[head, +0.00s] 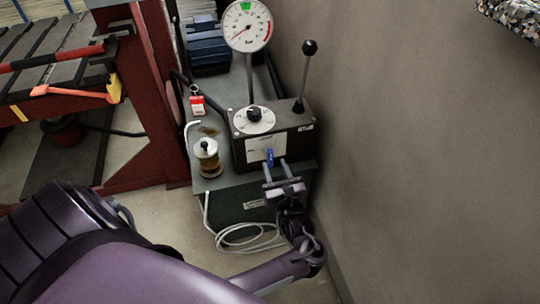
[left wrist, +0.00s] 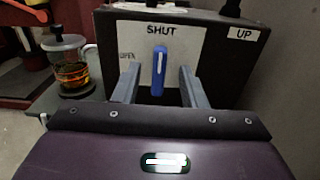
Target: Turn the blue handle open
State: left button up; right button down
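The blue handle (head: 270,157) is on the white front plate of a dark control box (head: 285,135). In the left wrist view the blue handle (left wrist: 158,72) stands upright, its top end just below the word SHUT. The word OPEN is at the plate's left. My left gripper (head: 268,172) is open in front of the box. In the left wrist view its two fingers (left wrist: 157,82) stand apart, one on each side of the handle, with gaps on both sides. My right gripper is not in view.
A grey wall (head: 420,150) is close on the right. A coiled white cable (head: 245,238) hangs below.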

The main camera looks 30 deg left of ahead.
aim_at(271, 156)
pick_arm(q)
jog(key=x, duration=0.6)
jog(key=shift+b, duration=0.35)
jog(key=shift+c, duration=0.5)
grip_shut()
